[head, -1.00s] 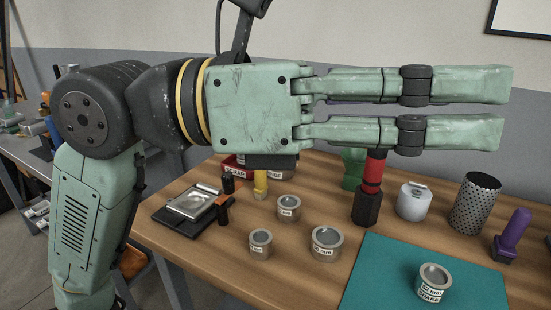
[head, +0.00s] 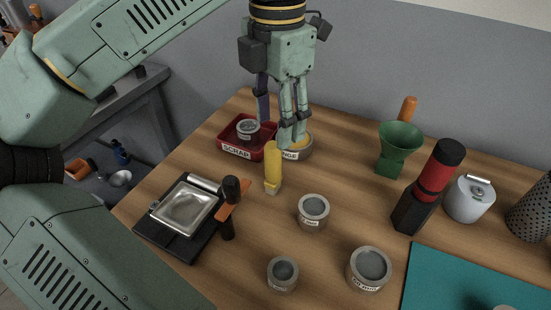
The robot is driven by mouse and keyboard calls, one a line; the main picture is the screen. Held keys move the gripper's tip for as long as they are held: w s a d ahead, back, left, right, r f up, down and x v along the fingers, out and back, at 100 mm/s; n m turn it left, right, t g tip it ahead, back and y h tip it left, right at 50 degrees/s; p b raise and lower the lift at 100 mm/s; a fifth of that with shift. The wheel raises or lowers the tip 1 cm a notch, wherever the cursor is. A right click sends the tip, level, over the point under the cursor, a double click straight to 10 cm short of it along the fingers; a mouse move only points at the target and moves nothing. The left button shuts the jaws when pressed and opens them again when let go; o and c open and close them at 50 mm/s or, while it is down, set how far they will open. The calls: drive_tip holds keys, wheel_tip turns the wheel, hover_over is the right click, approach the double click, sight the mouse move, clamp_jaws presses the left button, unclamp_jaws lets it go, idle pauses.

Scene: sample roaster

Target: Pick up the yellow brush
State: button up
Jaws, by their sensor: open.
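The yellow brush (head: 273,163) stands upright on the wooden table, handle up, with its paler end at the tabletop. My gripper (head: 279,134) points down just behind the brush in the head view, fingers apart and empty. The lighter green fingers come down in front of a round labelled tin (head: 305,153) with yellowish contents. A darker finger is further left, near the red scrap tray. The fingers appear apart from the brush, though the exact gap in depth is hard to tell.
The red scrap tray (head: 232,148) holds a small tin. A scale (head: 163,231) and a black-and-orange tool (head: 228,210) stand left. Several open tins, a green funnel (head: 400,138) and a red-black tool (head: 432,185) stand right. A teal mat (head: 450,285) lies front right.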

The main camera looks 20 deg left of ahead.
sight(273, 165)
wheel_tip(273, 165, down, 5)
drive_tip(key=shift+s+r, duration=0.1)
drive_tip(key=shift+s, duration=0.05)
drive_tip(key=f, duration=0.2)
drive_tip(key=f+p, duration=0.1)
drive_tip(key=f, duration=0.2)
drive_tip(key=shift+a+f+p, duration=0.3)
drive_tip(key=shift+c, duration=0.2)
clamp_jaws()
